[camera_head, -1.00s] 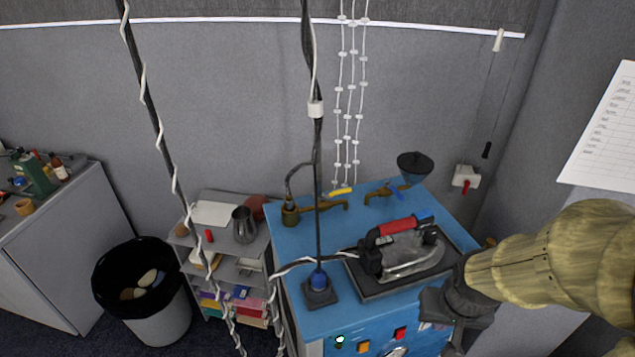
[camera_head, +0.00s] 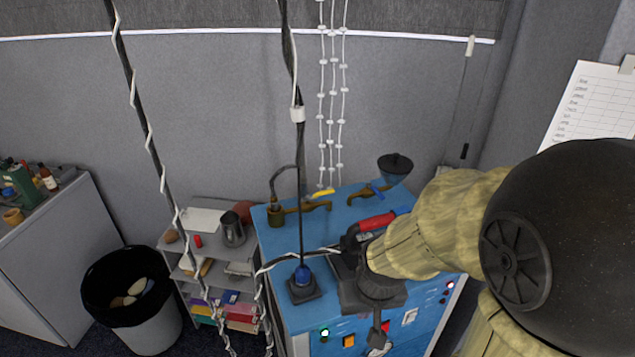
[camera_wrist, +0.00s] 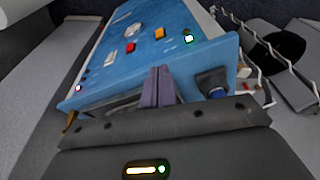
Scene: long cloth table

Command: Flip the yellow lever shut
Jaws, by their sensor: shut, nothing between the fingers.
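The yellow lever (camera_head: 323,192) sits on top of the left brass tap (camera_head: 312,207), at the back of the blue cabinet top. It is small in the head view, and I cannot make it out in the wrist view. My gripper (camera_head: 377,338) points down in front of the cabinet's front panel, well forward of the lever and apart from it. In the wrist view its fingers (camera_wrist: 157,86) are together and empty, with the blue panel behind them.
A second brass tap with a blue lever (camera_head: 380,190) and a dark funnel (camera_head: 395,166) stand to the right. The red-handled iron (camera_head: 376,221) is partly hidden by my arm. A cable pole (camera_head: 301,230) rises from the cabinet's left. A bin (camera_head: 150,325) stands at left.

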